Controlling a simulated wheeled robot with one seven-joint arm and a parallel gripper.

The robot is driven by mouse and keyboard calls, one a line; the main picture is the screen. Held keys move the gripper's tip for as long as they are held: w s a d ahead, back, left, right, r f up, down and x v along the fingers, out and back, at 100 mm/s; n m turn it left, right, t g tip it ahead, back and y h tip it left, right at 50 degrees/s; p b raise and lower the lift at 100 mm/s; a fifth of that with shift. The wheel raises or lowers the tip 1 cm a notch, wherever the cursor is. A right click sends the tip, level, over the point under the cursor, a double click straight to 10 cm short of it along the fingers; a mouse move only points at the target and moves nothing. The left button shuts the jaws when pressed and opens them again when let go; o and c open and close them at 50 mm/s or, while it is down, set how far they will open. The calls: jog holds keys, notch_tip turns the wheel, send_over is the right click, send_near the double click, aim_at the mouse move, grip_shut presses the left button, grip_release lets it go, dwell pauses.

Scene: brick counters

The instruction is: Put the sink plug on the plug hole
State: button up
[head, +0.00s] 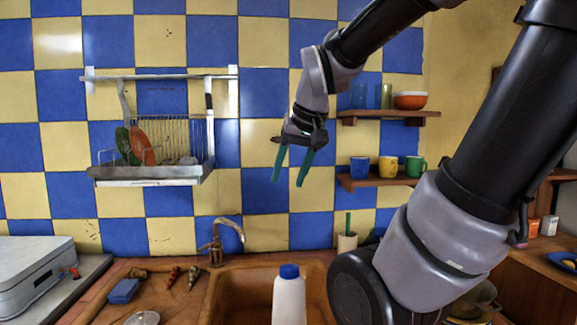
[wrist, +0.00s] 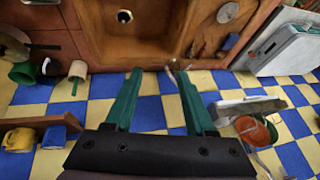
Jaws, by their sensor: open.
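A round grey disc (head: 142,318), which looks like the sink plug, lies flat on the counter left of the sink (head: 212,300), cut by the bottom edge in the head view. In the wrist view the disc (wrist: 228,12) lies right of the basin. The dark round plug hole (wrist: 124,16) shows in the basin floor in the wrist view; the head view does not show it. My gripper (head: 287,182) is open and empty, high in front of the tiled wall, above the tap and well apart from the disc. Its green fingers (wrist: 157,72) point towards the sink.
A white bottle with a blue cap (head: 289,295) stands at the sink in front. The tap (head: 219,240) rises behind the basin. A blue sponge (head: 123,291) and small items lie on the left counter. A dish rack (head: 150,172) and shelves (head: 388,180) hang on the wall.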

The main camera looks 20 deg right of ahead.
jog(key=shift+m+t+y, duration=0.6)
jog(key=shift+t, duration=0.2)
jog(key=s, duration=0.1)
jog(key=s+a+r, duration=0.1)
jog(key=s+r, duration=0.1)
jog(key=shift+a+r, duration=0.15)
jog(key=shift+a, duration=0.15)
